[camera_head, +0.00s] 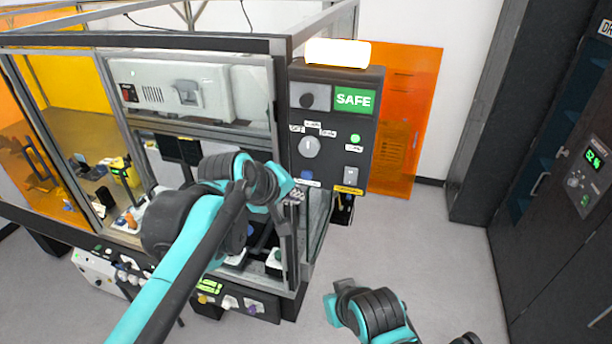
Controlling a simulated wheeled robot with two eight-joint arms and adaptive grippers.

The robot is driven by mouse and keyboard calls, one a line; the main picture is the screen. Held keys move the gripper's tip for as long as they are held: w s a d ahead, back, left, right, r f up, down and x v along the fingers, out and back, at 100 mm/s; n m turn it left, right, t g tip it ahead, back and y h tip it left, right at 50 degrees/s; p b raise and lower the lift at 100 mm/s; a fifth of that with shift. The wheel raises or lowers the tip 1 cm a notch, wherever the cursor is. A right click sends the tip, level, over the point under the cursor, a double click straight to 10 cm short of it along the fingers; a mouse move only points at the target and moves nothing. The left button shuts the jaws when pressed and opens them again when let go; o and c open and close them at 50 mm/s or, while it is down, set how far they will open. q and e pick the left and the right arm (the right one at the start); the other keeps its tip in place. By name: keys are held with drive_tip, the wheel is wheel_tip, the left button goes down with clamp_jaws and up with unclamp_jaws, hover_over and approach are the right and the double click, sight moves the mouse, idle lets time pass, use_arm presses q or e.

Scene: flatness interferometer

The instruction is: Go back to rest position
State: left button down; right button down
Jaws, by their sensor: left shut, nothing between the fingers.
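My left arm reaches in from the bottom left, its teal and black links crossing in front of the enclosure. My left gripper (296,196) is small and partly hidden at the end of the wrist, near the lower edge of the control panel (330,125); it is shut and empty. Whether it touches the panel or frame cannot be told. Part of my right arm shows at the bottom, low over the floor; its gripper is not in view.
The framed enclosure (285,48) with orange side windows fills the left and holds instruments. The panel has a green SAFE sign (354,99) and a lit white lamp (338,53). An orange sheet (408,120) stands behind. A dark cabinet (560,235) is at right. Grey floor (445,240) between is clear.

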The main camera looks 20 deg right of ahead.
use_arm(q)
drive_tip(key=shift+s+a, duration=0.1)
drive_tip(key=shift+s, duration=0.1)
drive_tip(key=shift+f, duration=0.1)
drive_tip(key=s+a+f+m+y+b, duration=0.1)
drive_tip(key=s+a+f+b, duration=0.4)
drive_tip(key=a+f+b, duration=0.5)
drive_tip(key=s+a+f+m+y+b, duration=0.1)
drive_tip(key=s+a+f+y+b, duration=0.2)
drive_tip(key=a+f+b, duration=0.8)
drive_tip(key=s+a+f+m+y+b, duration=0.1)
drive_tip(key=s+a+f+b, duration=0.6)
drive_tip(key=f, duration=2.6)
drive_tip(key=a+y+b, duration=0.1)
drive_tip(key=a+b, duration=0.2)
drive_tip(key=b, duration=0.5)
drive_tip(key=shift+s+a+t, duration=0.15)
drive_tip(key=shift+a+t, duration=0.2)
drive_tip(key=shift+t, duration=0.05)
drive_tip(key=shift+r, duration=0.1)
